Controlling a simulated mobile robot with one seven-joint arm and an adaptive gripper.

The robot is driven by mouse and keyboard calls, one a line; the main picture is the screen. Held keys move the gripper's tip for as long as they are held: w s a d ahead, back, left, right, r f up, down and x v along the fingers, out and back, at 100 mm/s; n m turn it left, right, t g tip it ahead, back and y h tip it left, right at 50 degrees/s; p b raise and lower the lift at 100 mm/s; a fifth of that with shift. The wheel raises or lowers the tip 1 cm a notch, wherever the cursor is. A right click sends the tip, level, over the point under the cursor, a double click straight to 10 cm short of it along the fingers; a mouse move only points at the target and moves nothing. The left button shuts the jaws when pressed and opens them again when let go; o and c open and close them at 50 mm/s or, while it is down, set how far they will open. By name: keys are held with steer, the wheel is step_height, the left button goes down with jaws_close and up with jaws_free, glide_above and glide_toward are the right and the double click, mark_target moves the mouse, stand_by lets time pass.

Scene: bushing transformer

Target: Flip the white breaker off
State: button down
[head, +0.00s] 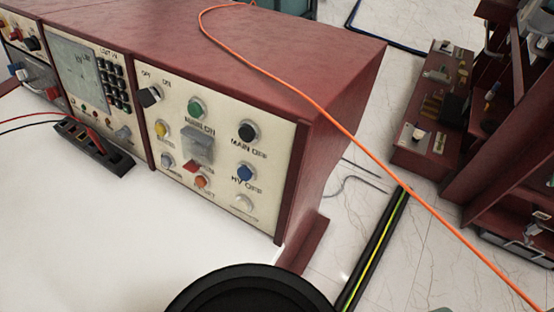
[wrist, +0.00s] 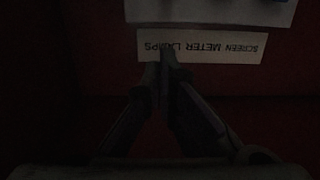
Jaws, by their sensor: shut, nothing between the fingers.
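In the wrist view my gripper (wrist: 167,72) is shut and empty. Its fingertips are together in front of a dark red panel, over the lower edge of a pale label (wrist: 215,47) that reads "SCREEN METER LAMPS" upside down. A pale grey-white piece (wrist: 190,11) shows above the label, cut off by the top edge, with a bit of blue at its upper right. I cannot tell whether this piece is the white breaker. Contact between the fingertips and the panel cannot be told in the dark picture. No gripper or clear white breaker shows in the head view.
In the head view a red control console (head: 235,45) with coloured buttons stands on a white table (head: 120,235). An orange cable (head: 330,115) crosses over it to the lower right. A red rack (head: 500,150) stands at the right, with tiled floor (head: 340,215) between.

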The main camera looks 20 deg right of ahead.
steer(key=x, duration=0.2)
steer(key=p+x, duration=0.1)
steer(key=x, duration=0.3)
steer(key=shift+r+p, duration=0.3)
steer(key=shift+s+a+f+p, duration=0.2)
steer(key=shift+f, duration=0.85)
steer(key=shift+s+a+f+p, duration=0.15)
steer(key=shift+f+p, duration=0.05)
steer(key=shift+f, duration=0.85)
steer(key=shift+f, duration=0.1)
steer(key=f+b, duration=0.1)
steer(key=b, duration=0.3)
steer(key=s+a+f+b, duration=0.1)
steer(key=b, duration=0.4)
steer(key=shift+r, duration=0.15)
steer(key=shift+s+a, duration=0.1)
